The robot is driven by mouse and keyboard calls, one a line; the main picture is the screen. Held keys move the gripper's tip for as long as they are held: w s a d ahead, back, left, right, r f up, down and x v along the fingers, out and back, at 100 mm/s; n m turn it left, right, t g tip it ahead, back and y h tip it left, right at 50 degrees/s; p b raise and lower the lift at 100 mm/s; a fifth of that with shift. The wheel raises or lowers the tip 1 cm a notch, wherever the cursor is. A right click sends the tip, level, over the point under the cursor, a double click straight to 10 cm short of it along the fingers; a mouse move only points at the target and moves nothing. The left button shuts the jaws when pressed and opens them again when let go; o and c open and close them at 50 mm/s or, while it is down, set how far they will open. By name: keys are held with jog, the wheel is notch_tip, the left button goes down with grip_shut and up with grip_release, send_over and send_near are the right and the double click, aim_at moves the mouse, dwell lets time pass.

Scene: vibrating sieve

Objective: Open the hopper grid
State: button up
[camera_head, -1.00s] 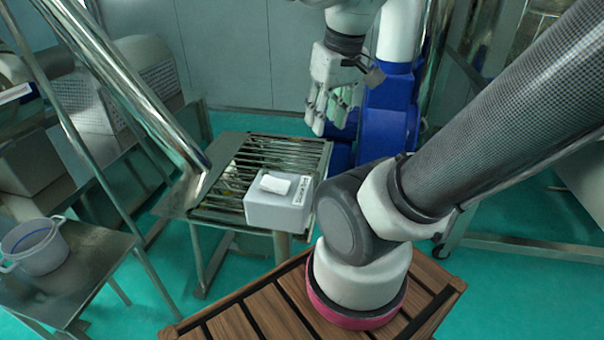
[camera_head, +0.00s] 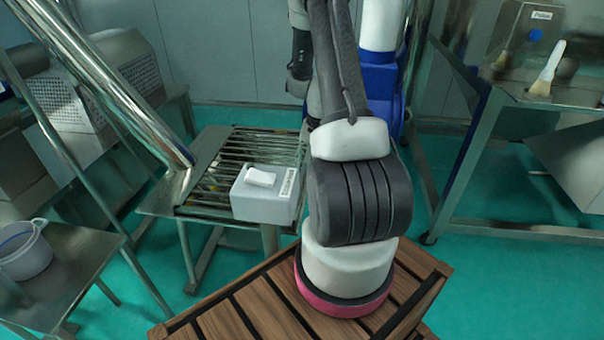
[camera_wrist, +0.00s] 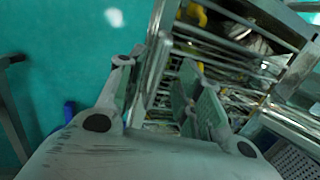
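The hopper grid (camera_head: 250,146) is a set of parallel metal bars in a steel frame, left of my arm in the head view. It lies flat, and its right side is partly hidden by my arm. In the wrist view the grid's bars (camera_wrist: 225,48) run across the upper middle and right. My gripper (camera_wrist: 160,88) is open there, its two fingers apart. A metal bar shows between the fingers; I cannot tell whether they touch it. In the head view my gripper cannot be made out behind my arm.
A pale box (camera_head: 262,205) with a white item on top stands at the grid's front edge. A shiny slanted pipe (camera_head: 125,95) rises at the grid's left. A pot (camera_head: 25,258) stands on a side table. A brush (camera_head: 547,70) rests on the right-hand steel stand (camera_head: 475,130).

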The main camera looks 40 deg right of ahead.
aim_at(301, 175)
jog(key=shift+t+h, duration=0.4)
jog(key=w+f, duration=0.1)
jog(key=f, duration=0.1)
jog(key=w+f, duration=0.1)
jog(key=f, duration=0.1)
jog(key=w+f, duration=0.1)
jog(key=f, duration=0.2)
jog(key=shift+d, duration=0.15)
grip_shut()
